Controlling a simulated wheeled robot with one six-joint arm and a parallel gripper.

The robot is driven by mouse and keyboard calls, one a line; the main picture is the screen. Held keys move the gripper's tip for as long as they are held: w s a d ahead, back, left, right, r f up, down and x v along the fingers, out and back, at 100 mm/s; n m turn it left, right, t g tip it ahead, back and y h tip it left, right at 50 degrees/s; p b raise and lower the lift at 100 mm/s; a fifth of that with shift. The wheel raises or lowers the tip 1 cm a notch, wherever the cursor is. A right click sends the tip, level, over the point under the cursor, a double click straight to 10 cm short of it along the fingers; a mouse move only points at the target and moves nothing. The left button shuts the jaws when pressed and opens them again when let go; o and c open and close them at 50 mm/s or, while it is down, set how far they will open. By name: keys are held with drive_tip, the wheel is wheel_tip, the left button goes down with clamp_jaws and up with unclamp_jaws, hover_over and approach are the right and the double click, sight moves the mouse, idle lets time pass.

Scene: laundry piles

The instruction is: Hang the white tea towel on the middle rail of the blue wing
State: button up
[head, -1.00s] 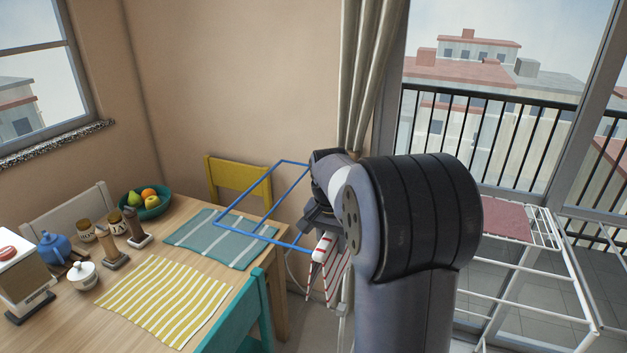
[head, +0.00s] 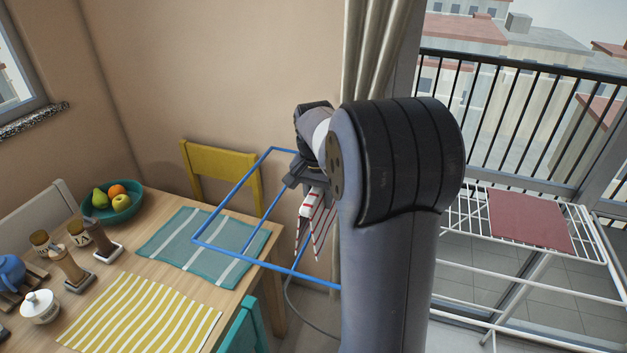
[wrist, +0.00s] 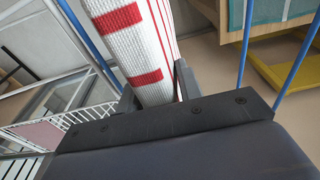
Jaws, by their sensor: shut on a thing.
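My gripper (head: 303,182) is shut on the white tea towel (head: 316,210), which has red stripes and hangs down in folds. The towel fills the upper middle of the wrist view (wrist: 133,45) between the dark fingers. The towel looks apart from that rail. My arm hides the wing's right part. Blue rails also pass on both sides of the towel in the wrist view (wrist: 245,50).
The wooden table (head: 245,290) with a teal mat (head: 200,245) and a yellow striped mat (head: 140,315) lies under and beside the wing. A yellow chair (head: 222,168) stands behind. A white rack (head: 590,245) bearing a red cloth (head: 527,222) is at right.

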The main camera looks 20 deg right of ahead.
drive_tip(key=shift+w, duration=0.35)
drive_tip(key=p, duration=0.3)
hover_over(262, 220)
drive_tip(key=shift+w+f+b, duration=0.1)
drive_tip(key=shift+f+b, duration=4)
drive_tip(key=shift+f, duration=2.95)
drive_tip(key=o, duration=1.1)
drive_tip(key=shift+r, duration=0.1)
drive_tip(key=r, duration=0.7)
drive_tip(key=s+r, duration=0.1)
drive_tip(key=r, duration=0.2)
drive_tip(key=shift+a+r, duration=0.25)
drive_tip(key=shift+a, duration=0.15)
